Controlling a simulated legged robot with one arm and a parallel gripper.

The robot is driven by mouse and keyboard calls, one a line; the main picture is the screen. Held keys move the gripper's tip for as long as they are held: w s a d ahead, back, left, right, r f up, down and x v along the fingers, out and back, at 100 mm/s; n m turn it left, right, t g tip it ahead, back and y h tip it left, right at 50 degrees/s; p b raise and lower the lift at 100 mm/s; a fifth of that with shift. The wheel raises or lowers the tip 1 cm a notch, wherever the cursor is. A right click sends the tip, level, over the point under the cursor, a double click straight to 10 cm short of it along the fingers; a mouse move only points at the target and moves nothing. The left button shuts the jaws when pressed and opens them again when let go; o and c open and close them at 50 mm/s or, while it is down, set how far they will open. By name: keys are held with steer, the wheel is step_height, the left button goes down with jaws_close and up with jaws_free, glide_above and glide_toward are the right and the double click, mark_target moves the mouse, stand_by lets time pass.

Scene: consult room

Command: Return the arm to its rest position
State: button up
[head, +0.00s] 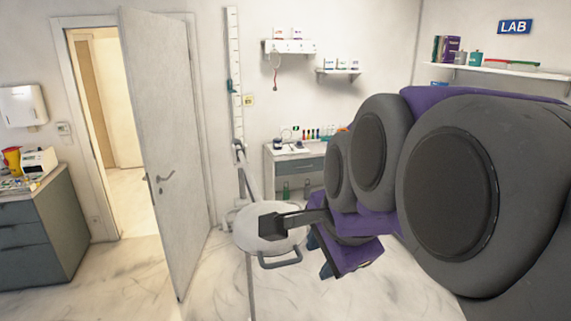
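My arm is grey and purple and fills the right side of the head view, folded close to the camera. My gripper (273,227) is at its left end, with a dark block-like finger pointing left. It shows in front of a round white top with a handle (280,260); I cannot tell whether they touch. Nothing is visibly held. The other finger is not clearly seen, so the opening between them cannot be judged.
A white door (165,150) stands open at the left. A grey drawer cabinet (42,232) with items is at the far left. A small desk (296,163) with tubes stands at the back wall. Shelves (497,70) hang at the upper right. Pale floor is clear at the lower left.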

steer(key=s+d+f+n+g+b, duration=0.2)
steer(key=s+f, duration=0.4)
steer(key=f, duration=0.5)
steer(key=s+d+f+n+g+h+b, duration=0.1)
steer(key=s+d+f+n+g+b, duration=0.2)
steer(key=s+f+n, duration=0.4)
steer(key=s+d+f+n+g+b, duration=0.2)
steer(key=s+f+n+b, duration=0.2)
steer(key=f, duration=1.3)
steer(key=s, duration=0.2)
steer(key=shift+s+d+h, duration=0.3)
steer(key=shift+d, duration=0.1)
